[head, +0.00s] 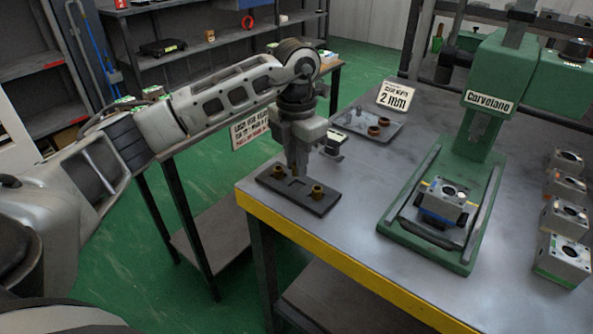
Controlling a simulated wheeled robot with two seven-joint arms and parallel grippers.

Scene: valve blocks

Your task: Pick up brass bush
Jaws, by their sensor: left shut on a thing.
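A dark fixture plate (268,182) lies near the table's front left corner. One brass bush (317,192) stands upright on its right end, and another brass bush (278,171) shows at its left end. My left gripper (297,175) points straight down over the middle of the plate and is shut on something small. That is most likely a brass bush, but the fingers mostly hide it. Two brownish bushes (374,130) sit on a grey tray (352,122) farther back. My right gripper is not in view.
A green press (428,236) stands on the table (343,221) to the right, with a valve block (446,194) on its bed. Several more blocks (563,216) line the right edge. A "2 mm" sign (396,96) stands behind the tray. The table's front middle is clear.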

